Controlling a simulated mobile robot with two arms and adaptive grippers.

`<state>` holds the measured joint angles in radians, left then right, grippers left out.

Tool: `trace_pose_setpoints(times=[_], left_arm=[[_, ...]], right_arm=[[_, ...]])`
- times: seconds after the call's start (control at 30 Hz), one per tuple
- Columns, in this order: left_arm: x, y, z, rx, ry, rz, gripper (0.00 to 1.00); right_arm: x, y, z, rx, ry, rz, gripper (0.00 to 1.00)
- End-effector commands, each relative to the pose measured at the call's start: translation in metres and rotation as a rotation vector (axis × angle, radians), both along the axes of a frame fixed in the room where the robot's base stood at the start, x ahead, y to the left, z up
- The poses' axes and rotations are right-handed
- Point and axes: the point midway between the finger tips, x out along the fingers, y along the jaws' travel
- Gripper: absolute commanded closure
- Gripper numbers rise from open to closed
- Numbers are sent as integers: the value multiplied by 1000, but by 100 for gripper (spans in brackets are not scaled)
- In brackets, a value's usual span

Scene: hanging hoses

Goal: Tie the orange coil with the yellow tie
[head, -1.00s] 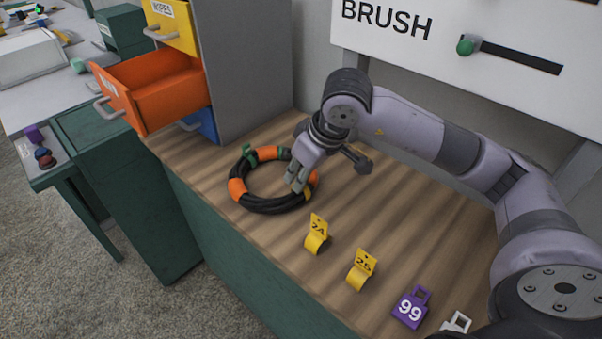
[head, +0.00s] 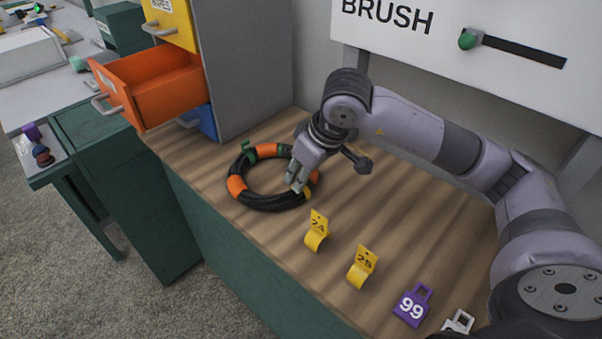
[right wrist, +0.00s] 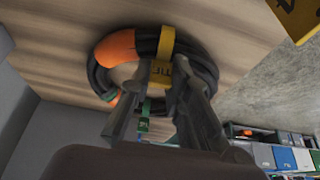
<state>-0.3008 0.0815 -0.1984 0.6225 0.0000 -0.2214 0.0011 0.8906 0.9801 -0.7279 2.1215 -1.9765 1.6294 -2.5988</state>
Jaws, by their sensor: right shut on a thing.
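The coil (head: 262,201), black with orange bands, lies flat on the wooden bench top near the cabinet. In the right wrist view the coil (right wrist: 114,50) shows a yellow tie (right wrist: 166,42) across its black hose, with a lettered yellow tag. In the head view only a bit of this yellow tie (head: 308,194) shows beside the fingers. My right gripper (head: 296,186) is down at the coil's right side. In the wrist view this gripper (right wrist: 163,82) is shut on the yellow tie's tag. A green tie (head: 249,151) sits on the coil's far left. My left gripper is out of view.
Two yellow tags, 24 (head: 317,231) and 25 (head: 362,268), stand on the bench in front of the coil. An open orange drawer (head: 150,88) juts out at the left. Bare bench lies right of the coil.

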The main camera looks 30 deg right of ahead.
Motion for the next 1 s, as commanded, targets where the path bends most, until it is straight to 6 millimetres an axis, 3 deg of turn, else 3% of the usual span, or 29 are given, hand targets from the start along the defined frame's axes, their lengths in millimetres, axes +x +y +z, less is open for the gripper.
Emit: trace_pose_setpoints(times=[0.4,0.43,0.5,0.77,1.0], left_arm=[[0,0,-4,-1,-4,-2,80],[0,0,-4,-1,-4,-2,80],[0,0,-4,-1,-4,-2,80],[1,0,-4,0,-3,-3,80],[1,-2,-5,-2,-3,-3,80]], right_arm=[[0,0,-4,0,0,0,100],[0,0,-5,0,0,0,82],[0,0,-5,0,0,0,78],[0,0,-5,1,0,0,60],[0,0,-5,0,0,0,60]])
